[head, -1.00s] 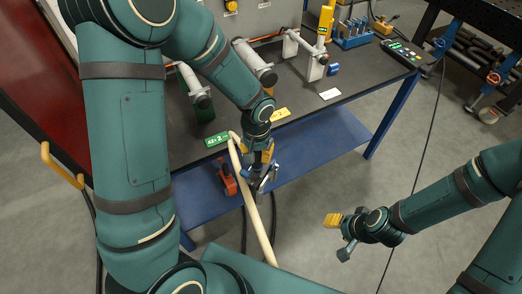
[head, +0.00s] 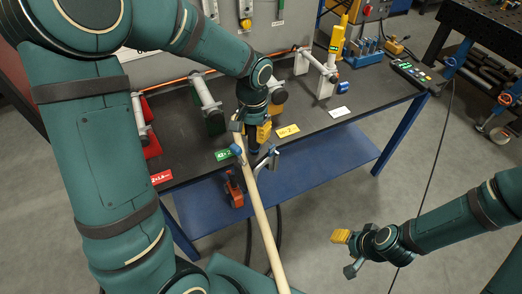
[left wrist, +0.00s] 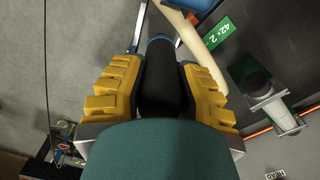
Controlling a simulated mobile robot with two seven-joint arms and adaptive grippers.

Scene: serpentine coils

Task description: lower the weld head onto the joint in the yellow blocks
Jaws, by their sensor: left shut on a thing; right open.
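My left gripper (head: 257,138) is shut on the black body of the weld head (head: 268,160), which has metal arms and blue parts. In the left wrist view its black body (left wrist: 160,85) sits between the yellow finger pads. It is held at the table's front edge, between the green and yellow labels. A pale hose (head: 262,215) runs down from beside it. The yellow blocks are mostly hidden behind my left arm; a tube end (head: 279,97) shows there, behind the yellow label (head: 288,131). My right gripper (head: 347,252) is open and empty, away from the table.
On the dark tabletop, a red block (head: 150,147) and a green block (head: 214,122) carry grey tubes at left. White blocks (head: 325,88) with a tube stand at right, near a remote (head: 411,75). An orange tool (head: 234,190) is below the front edge.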

